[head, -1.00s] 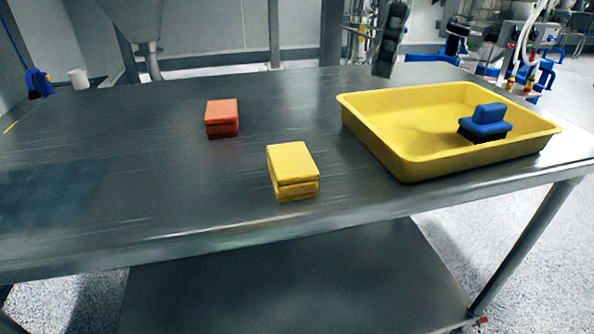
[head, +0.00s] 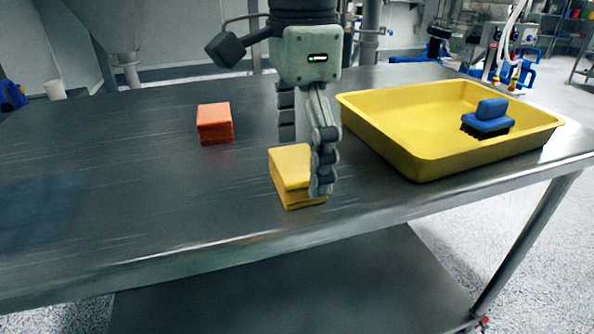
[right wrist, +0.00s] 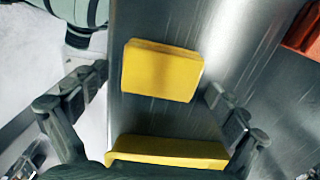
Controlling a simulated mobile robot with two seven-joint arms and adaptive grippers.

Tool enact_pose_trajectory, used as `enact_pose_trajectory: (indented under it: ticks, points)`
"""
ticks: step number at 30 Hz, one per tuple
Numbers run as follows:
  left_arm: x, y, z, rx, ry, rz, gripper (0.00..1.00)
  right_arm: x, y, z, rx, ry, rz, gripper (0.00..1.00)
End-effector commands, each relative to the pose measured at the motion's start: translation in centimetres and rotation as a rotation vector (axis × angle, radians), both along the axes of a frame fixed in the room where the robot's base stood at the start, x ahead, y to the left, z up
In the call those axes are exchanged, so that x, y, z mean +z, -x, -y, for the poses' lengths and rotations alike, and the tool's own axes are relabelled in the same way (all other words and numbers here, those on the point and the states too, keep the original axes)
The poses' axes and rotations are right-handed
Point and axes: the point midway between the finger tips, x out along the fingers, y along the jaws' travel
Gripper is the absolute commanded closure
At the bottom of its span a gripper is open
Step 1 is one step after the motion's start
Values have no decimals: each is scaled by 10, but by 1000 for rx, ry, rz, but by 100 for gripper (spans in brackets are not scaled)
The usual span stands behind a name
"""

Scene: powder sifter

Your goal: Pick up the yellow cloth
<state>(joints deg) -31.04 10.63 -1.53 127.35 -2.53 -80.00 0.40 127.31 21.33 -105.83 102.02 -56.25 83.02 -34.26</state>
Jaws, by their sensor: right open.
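The yellow cloth (head: 287,165) is a folded block on the steel table, near its front edge. It also shows in the right wrist view (right wrist: 160,71), flat on the table. My right gripper (head: 305,165) is above and at the cloth in the head view, pointing down, and one finger covers the cloth's right side. In the right wrist view its two fingers (right wrist: 155,108) are spread wide, with nothing between them. The cloth lies ahead of the fingertips there, and I see no contact. My left gripper is not in view.
An orange-red folded cloth (head: 215,123) lies to the left and farther back. A yellow tray (head: 428,168) stands to the right, with a blue brush (head: 488,118) in it. The table (head: 120,190) is clear on the left.

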Motion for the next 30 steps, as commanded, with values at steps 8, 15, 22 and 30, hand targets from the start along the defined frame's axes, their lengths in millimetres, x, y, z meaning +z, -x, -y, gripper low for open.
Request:
enact_pose_trajectory:
  ticks: [8, 15, 22, 30]
  points:
    - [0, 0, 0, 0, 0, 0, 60, -9, 0, 0, -1, -1, 1, 3]
    - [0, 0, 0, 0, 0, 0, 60, -8, 0, 0, -1, -1, 1, 26]
    - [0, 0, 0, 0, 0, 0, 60, -8, 0, 0, -1, -1, 1, 55]
    - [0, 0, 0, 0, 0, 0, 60, -7, 0, 0, -1, -2, 2, 56]
